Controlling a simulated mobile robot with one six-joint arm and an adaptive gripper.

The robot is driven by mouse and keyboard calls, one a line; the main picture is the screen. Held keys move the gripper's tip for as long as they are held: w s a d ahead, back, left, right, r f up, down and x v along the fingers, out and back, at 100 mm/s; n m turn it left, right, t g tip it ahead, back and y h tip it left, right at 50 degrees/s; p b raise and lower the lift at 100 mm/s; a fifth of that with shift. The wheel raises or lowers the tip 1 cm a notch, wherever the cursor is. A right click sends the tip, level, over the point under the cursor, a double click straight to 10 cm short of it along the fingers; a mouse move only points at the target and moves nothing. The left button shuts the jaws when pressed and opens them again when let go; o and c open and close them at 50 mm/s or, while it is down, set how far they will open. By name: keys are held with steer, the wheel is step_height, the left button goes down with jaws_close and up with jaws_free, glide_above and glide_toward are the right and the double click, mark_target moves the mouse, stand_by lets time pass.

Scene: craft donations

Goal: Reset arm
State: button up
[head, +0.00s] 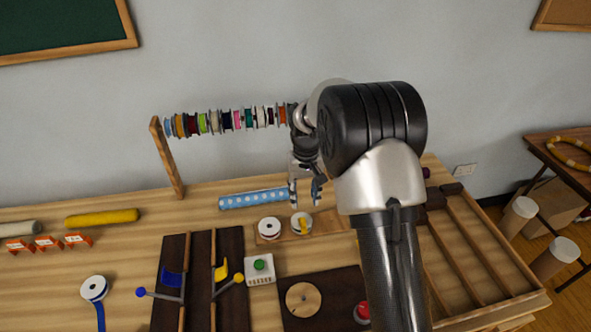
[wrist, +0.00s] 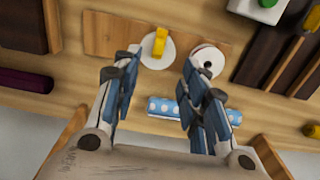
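My gripper (head: 305,190) hangs over the back of the wooden table, fingers pointing down. In the wrist view my gripper (wrist: 160,75) has its two fingers apart with nothing held between them. Below it, a wooden board (wrist: 105,35) carries a white spool with a yellow piece (wrist: 157,48) and a plain white spool (wrist: 207,60). In the head view these are the spool with yellow (head: 301,222) and the white spool (head: 269,229). My arm hides part of the table's right side.
A rod of colored ribbon spools (head: 225,121) stands at the back on a wooden post (head: 167,158). A blue dotted roll (head: 253,199) lies close to my gripper. A green-button box (head: 260,269), dark trays (head: 230,250) and a round wooden disc (head: 303,299) are in front.

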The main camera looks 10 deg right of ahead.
steer(key=s+r+t, duration=0.2)
steer(key=s+r, duration=1.2)
steer(key=r, duration=0.4)
steer(key=s+r+t, duration=0.1)
steer(key=s+t, duration=0.1)
steer(key=s, duration=1.8)
steer(key=shift+s+r+t, duration=0.15)
steer(key=shift+r+t, duration=0.15)
steer(key=shift+r, duration=0.1)
